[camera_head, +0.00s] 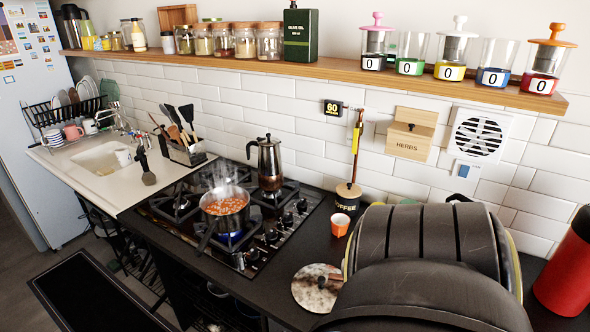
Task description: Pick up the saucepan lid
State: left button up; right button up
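A round, pale mottled disc with a brown knob-like piece on it, which looks like the saucepan lid (312,290), lies on the dark counter to the right of the hob. The large dark shape beside it comes close to its right edge. The saucepan (226,212) stands uncovered on the front burner, with orange-red food inside, steam above and a blue flame below. Its dark handle (206,238) points toward the front. Neither of my grippers can be made out in the head view.
A moka pot (269,165) stands on a back burner. An orange cup (340,224) and a coffee canister (348,198) are behind the lid. A large dark rounded shape (430,240) hides the right counter. A red cylinder (568,275) stands far right.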

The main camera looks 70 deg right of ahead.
aim_at(321, 283)
jog(key=i, duration=0.75)
jog(key=z, duration=2.4)
